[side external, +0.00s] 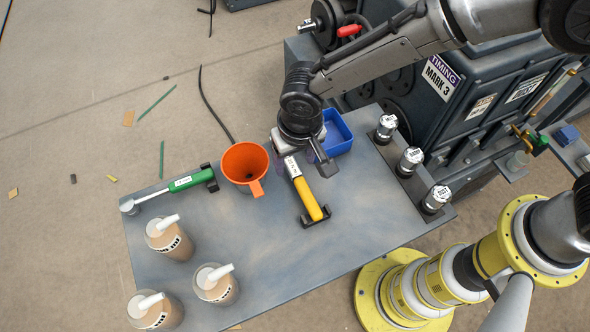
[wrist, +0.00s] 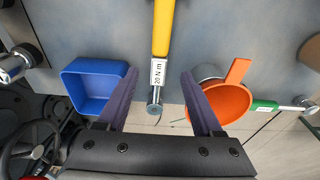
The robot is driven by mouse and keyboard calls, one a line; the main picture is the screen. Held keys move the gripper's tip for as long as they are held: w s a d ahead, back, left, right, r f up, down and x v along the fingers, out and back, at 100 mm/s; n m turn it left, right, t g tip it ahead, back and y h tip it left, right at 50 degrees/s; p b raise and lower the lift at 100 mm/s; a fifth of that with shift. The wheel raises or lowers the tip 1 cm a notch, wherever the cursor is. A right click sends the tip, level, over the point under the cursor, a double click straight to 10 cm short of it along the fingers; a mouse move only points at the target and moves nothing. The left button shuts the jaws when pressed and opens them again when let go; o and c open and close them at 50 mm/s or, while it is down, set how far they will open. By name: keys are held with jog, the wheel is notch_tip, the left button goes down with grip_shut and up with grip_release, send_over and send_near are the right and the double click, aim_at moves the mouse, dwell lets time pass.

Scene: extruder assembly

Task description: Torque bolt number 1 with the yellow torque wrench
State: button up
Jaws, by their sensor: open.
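The yellow torque wrench (side external: 307,197) lies on the grey table, its handle end in a black holder (side external: 314,217). In the wrist view, the yellow wrench (wrist: 162,30) has a white "20 N m" label and a silver head. My gripper (side external: 305,158) is above the wrench's head end; in the wrist view, my gripper (wrist: 158,80) is open, with one finger on each side of the wrench and no visible contact. Labelled silver cylinders, apparently the bolts, stand along the table's right edge: far (side external: 387,127), middle (side external: 410,160) and near (side external: 436,199). Their numbers are unreadable.
A blue bin (side external: 337,133) and an orange funnel (side external: 244,166) flank the wrench. A green wrench (side external: 187,181) lies at the left. Several bottles (side external: 218,286) stand at the front left. A dark machine (side external: 470,95) is beyond the bolts. The table's front middle is clear.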

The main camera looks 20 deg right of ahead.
aim_at(295, 170)
jog(key=shift+w+d+f, duration=0.1)
jog(key=shift+w+f, duration=0.1)
jog(key=shift+f, duration=1.15)
jog(key=shift+w+f, duration=0.15)
jog(key=shift+f, duration=1.15)
grip_shut()
